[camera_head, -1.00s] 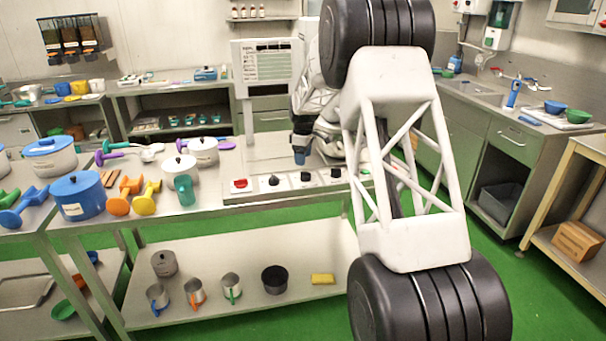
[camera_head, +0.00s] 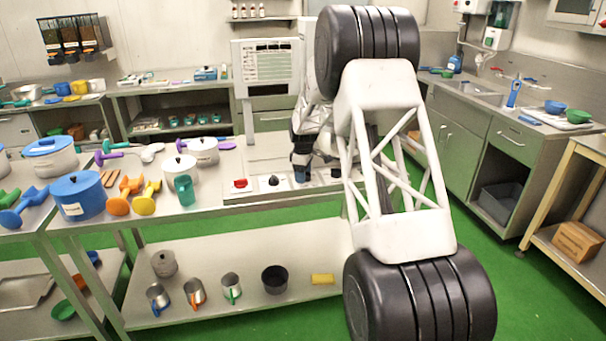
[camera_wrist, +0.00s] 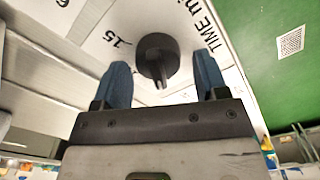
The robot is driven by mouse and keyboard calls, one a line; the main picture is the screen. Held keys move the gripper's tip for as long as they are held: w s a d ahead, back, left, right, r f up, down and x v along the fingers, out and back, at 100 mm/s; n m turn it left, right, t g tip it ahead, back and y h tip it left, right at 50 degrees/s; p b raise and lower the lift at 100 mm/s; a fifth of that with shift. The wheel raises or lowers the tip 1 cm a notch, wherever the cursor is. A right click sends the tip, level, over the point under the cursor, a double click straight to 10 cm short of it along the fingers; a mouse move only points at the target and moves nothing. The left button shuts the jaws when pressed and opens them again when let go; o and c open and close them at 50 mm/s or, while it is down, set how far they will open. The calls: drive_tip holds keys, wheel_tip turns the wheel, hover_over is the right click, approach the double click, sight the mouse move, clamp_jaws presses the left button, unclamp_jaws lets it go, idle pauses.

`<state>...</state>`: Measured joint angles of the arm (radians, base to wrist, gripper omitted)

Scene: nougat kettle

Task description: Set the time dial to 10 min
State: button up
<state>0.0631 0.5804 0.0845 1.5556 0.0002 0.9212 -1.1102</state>
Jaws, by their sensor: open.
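The time dial (camera_wrist: 157,58) is a black round knob with a pointer grip on the pale control panel (camera_wrist: 95,28). In the wrist view it shows between the two blue fingertips of my gripper (camera_wrist: 161,72), which is open, with a gap on both sides.
A red button (camera_head: 240,184) and a black knob (camera_head: 271,181) are left of my gripper on the panel. A green cup (camera_head: 185,190), white pots and a blue pot (camera_head: 77,196) stand further left. My arm hides the panel's right end.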

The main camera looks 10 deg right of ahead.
drive_tip(key=shift+c, duration=0.4)
drive_tip(key=c, duration=0.8)
drive_tip(key=shift+m, duration=0.5)
drive_tip(key=m, duration=0.4)
drive_tip(key=shift+w+d, duration=0.15)
drive_tip(key=shift+w, duration=0.05)
drive_tip(key=m, duration=0.6)
drive_tip(key=shift+w+d+r+m, duration=0.1)
drive_tip(key=shift+d+m, duration=0.2)
drive_tip(key=shift+m, duration=0.1)
drive_tip(key=o, duration=0.9)
